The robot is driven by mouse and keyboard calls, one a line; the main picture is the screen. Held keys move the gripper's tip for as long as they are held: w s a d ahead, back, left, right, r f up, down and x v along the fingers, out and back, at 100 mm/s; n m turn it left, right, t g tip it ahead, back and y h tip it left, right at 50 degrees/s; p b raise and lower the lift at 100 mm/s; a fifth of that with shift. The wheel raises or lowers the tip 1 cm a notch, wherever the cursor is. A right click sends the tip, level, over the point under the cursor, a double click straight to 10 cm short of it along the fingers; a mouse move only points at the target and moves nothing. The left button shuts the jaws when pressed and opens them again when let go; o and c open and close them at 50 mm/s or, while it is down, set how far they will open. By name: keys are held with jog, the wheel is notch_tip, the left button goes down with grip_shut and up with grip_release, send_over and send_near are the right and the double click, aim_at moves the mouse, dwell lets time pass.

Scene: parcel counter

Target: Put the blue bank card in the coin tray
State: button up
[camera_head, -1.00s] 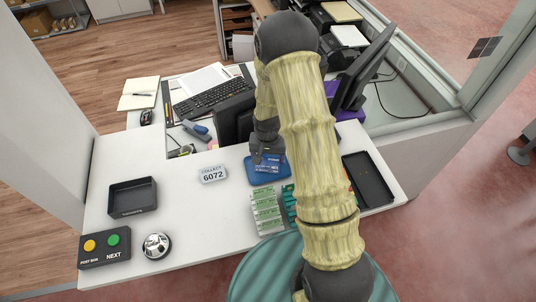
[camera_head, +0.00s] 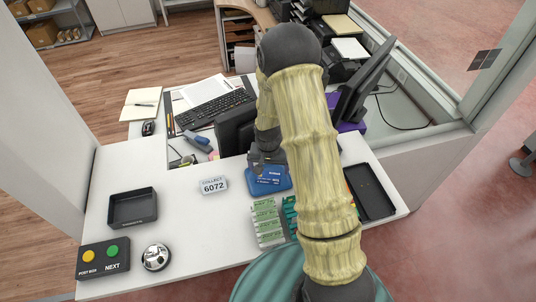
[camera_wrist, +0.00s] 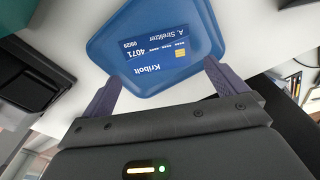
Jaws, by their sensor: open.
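The blue bank card (camera_wrist: 150,48) lies flat in a shallow blue tray (camera_wrist: 108,40) with a raised rim, which looks like the coin tray. Its printed text, gold chip and digits show in the wrist view. In the head view the card (camera_head: 273,178) and the blue tray (camera_head: 258,188) lie on the white counter, partly behind my gripper (camera_head: 265,170). My gripper is open in the wrist view (camera_wrist: 162,73). Its two fingertips are apart, beside the near side of the tray, and nothing is between them.
The number sign (camera_head: 213,185) stands left of the blue tray, banknote stacks (camera_head: 266,222) in front. A square black tray (camera_head: 133,208), button box (camera_head: 103,258) and bell (camera_head: 156,257) are at left.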

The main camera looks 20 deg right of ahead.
aim_at(269, 177)
notch_tip(269, 177, up, 11)
jog(key=s+b, duration=0.1)
jog(key=b, duration=0.2)
jog(key=shift+a, duration=0.2)
jog(key=shift+r, duration=0.1)
dwell(0.3)
jog(key=s+r+n, duration=0.2)
jog(key=s, duration=0.5)
jog(key=s+r+n+t, duration=0.1)
jog(key=s+r+n, duration=0.1)
jog(key=s, duration=0.6)
jog(key=shift+a+r+n+t, duration=0.2)
jog(key=shift+r+n+t, duration=0.1)
jog(key=shift+r, duration=0.45)
